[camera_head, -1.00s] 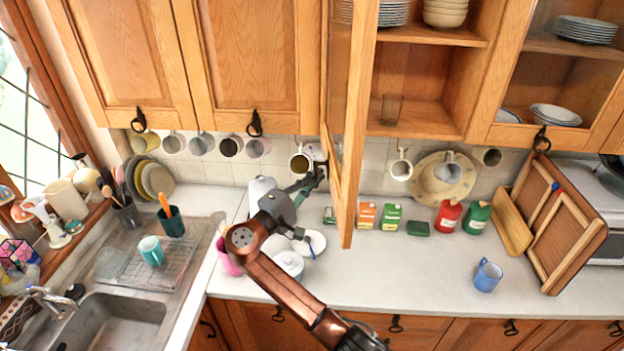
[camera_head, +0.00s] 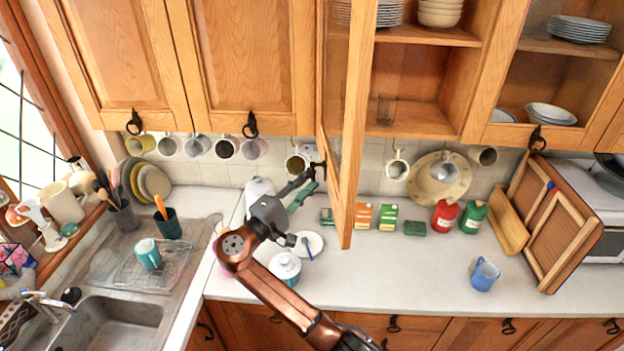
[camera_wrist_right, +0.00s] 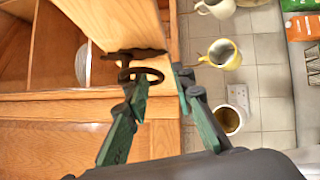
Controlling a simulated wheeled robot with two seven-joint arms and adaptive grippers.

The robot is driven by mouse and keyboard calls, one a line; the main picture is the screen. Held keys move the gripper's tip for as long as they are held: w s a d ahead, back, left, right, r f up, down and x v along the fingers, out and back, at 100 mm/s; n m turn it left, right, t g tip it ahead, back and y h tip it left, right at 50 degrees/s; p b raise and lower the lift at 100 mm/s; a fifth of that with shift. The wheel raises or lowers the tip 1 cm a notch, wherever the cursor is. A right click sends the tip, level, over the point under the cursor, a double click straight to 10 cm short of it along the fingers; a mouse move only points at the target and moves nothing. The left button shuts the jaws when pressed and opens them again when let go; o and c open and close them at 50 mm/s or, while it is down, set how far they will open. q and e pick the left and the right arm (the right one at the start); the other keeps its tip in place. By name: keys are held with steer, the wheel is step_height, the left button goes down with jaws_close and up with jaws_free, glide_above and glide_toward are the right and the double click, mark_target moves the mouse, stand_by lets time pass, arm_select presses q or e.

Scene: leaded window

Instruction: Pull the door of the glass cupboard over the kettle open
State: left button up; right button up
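The glass cupboard's door (camera_head: 355,130) stands swung out from the cupboard, showing nearly edge-on, with the shelves beside it exposed. Its dark ring handle (camera_wrist_right: 145,76) shows in the right wrist view. My right gripper (camera_head: 308,183) is at the door's lower left side. In the wrist view my right gripper (camera_wrist_right: 160,82) has its green fingers spread; the left finger's tip is close by the ring, and I cannot tell if they touch. The white kettle (camera_head: 258,190) stands on the counter, partly hidden behind my right gripper. My left gripper is not in view.
Mugs (camera_head: 227,148) hang under the cupboards, some close to my right gripper. A white lidded pot (camera_head: 285,268) and a small plate (camera_head: 307,243) stand below my arm. Red (camera_head: 446,215) and green canisters stand farther right. The counter's front right is mostly clear.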

steer(key=v, duration=0.5)
steer(key=shift+s+a, duration=0.25)
